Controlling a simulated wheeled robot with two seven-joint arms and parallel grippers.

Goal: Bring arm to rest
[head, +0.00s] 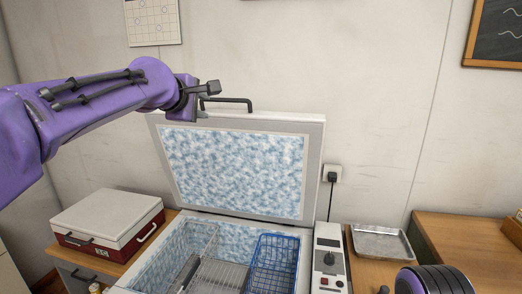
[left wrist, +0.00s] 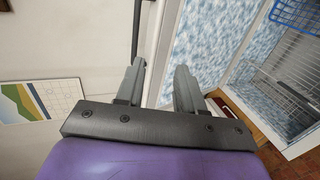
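My left gripper (head: 211,101) is raised at the top edge of the open freezer lid (head: 235,172), close to the lid's dark handle (head: 232,100). In the left wrist view its two fingers (left wrist: 160,68) are spread apart with nothing seen gripped between them. The lid edge and handle (left wrist: 137,28) lie just beyond the fingertips; I cannot tell whether they touch. The lid stands upright, its frosted inner side facing me. Only a dark ribbed part of my right arm shows at the lower right of the head view; its gripper is out of view.
The freezer's open tub holds a blue wire basket (head: 273,262) and a wire rack (head: 215,275). A red and white box (head: 108,225) stands on the left, a metal tray (head: 381,243) on the right. A control panel (head: 329,262) is beside the tub. The wall is close behind the lid.

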